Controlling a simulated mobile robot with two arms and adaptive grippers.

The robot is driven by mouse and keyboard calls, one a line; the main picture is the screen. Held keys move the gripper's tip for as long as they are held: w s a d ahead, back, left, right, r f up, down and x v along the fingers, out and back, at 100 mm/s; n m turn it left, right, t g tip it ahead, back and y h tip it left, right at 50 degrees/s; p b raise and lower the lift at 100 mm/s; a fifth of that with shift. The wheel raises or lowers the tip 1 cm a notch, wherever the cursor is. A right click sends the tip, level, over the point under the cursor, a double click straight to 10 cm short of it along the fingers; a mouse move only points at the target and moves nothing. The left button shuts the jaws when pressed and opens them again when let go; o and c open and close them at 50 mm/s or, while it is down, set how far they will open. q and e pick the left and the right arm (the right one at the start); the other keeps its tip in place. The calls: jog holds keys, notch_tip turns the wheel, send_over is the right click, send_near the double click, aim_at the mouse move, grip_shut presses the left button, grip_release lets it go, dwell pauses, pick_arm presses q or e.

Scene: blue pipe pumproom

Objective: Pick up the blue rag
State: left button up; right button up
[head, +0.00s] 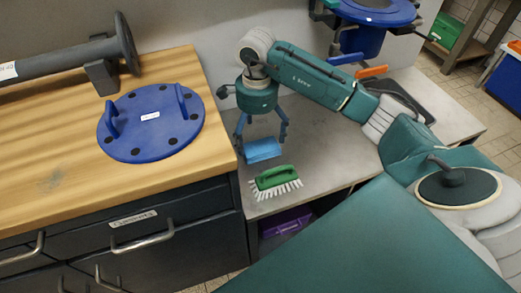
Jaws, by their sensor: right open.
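The blue rag (263,150) is a small light-blue folded piece on the grey bench, close to the side of the wooden-topped cabinet. My right gripper (262,143) points down over it with its blue fingers spread. The fingertips are at the rag's left and right ends; I cannot tell whether they touch it. The gripper is open. My left gripper is not in view.
A green brush (274,180) with white bristles lies just in front of the rag. A blue flange plate (151,122) and a grey pipe (65,65) lie on the wooden worktop (50,150), which stands higher at the left. A purple bin (285,222) is under the bench.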

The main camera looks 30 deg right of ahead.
aim_at(260, 150)
jog(key=f, duration=0.6)
jog(key=shift+d+b, duration=0.3)
jog(key=shift+d, duration=0.1)
jog(key=shift+f, duration=0.5)
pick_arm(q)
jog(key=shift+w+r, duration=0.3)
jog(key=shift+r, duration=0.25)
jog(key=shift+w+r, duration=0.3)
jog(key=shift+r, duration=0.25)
pick_arm(e)
jog(key=c, duration=1.3)
